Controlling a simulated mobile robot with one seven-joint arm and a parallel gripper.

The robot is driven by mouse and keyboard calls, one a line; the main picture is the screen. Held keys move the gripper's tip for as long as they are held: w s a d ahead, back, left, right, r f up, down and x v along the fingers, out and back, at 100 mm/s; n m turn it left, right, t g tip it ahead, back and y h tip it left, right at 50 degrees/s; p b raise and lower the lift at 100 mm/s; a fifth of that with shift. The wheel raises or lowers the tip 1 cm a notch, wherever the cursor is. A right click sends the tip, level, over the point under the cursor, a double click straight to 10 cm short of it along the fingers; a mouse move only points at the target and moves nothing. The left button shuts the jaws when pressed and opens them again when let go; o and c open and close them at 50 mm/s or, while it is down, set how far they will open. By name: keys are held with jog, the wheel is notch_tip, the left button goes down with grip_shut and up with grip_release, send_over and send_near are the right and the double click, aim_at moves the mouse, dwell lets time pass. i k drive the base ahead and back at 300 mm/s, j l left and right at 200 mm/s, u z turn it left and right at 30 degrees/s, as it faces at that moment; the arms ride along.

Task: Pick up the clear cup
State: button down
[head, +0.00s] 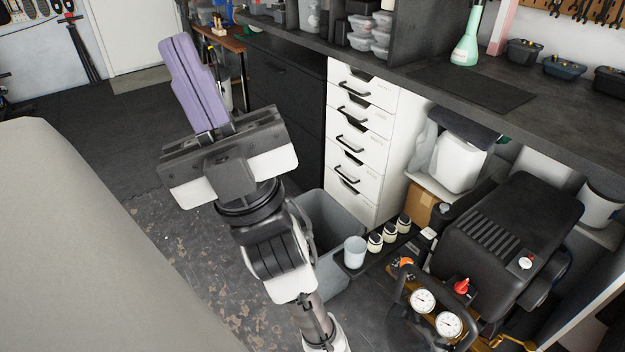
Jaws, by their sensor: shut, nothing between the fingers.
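A clear, slightly frosted cup (355,252) stands upright on a narrow dark shelf or tray (384,253) low down, right of the middle of the head view. It is at the left end of a row of small jars. My gripper (178,47) has long purple fingers, which are shut together and empty. It is raised at the upper left, well away from the cup, with its fingers pointing away from me. My arm passes left of the cup and does not cover it.
Several small jars (389,233) stand close to the cup's right. A grey bin (335,222) is beside it on the left. A black compressor (510,235) with gauges is at right. White drawers (362,130) stand behind, under the dark workbench (560,125). Open floor (190,270) lies left.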

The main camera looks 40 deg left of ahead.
aim_at(354, 247)
jog(key=u, duration=0.85)
jog(key=i+j, duration=0.1)
jog(key=i, duration=0.45)
jog(key=z, duration=0.05)
